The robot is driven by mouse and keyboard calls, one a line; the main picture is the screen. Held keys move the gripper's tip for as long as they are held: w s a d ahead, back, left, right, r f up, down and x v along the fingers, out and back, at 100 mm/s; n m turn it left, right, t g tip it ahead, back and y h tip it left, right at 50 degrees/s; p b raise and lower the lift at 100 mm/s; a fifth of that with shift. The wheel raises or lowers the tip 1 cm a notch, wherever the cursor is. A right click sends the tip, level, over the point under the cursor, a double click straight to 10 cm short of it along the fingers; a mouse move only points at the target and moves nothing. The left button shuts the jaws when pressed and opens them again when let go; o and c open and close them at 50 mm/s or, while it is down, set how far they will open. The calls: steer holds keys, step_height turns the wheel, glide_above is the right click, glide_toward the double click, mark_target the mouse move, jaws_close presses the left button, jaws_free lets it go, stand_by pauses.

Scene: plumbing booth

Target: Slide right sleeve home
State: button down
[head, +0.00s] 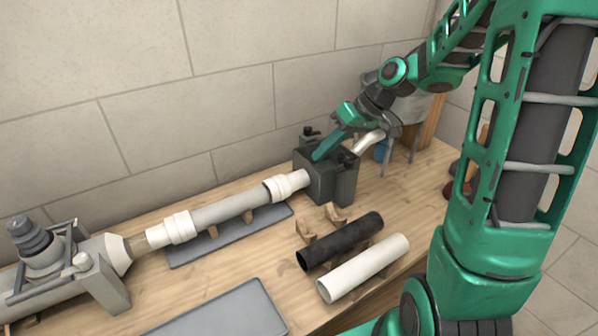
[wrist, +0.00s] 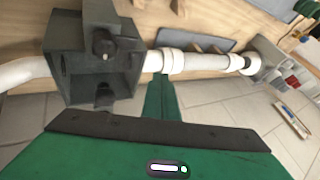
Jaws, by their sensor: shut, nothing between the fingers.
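The right sleeve (head: 283,187) is a white collar at the right end of the pale pipe (head: 225,208). It sits beside the dark grey block (head: 340,187), with a short white stub (head: 303,178) between them. The left sleeve (head: 172,230) is at the pipe's other end. In the wrist view the right sleeve (wrist: 173,62) is just beyond my gripper (wrist: 160,80), whose green fingers are shut and empty. In the head view my gripper (head: 320,155) is by the block's top; its contact with the block or sleeve cannot be told.
A black pipe (head: 340,241) and a white pipe (head: 363,268) lie on wooden cradles in front. A grey mat (head: 215,316) lies at the front edge. A grey fixture (head: 105,283) stands at the left. The wall is close behind the bench.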

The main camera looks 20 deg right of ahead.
mark_target(276, 189)
steer(key=shift+w+a+f, duration=0.15)
steer(key=shift+a+f, duration=0.05)
steer(key=shift+a, duration=0.05)
steer(key=x, duration=0.9)
steer(key=shift+a+f, duration=0.1)
steer(key=shift+a, duration=0.1)
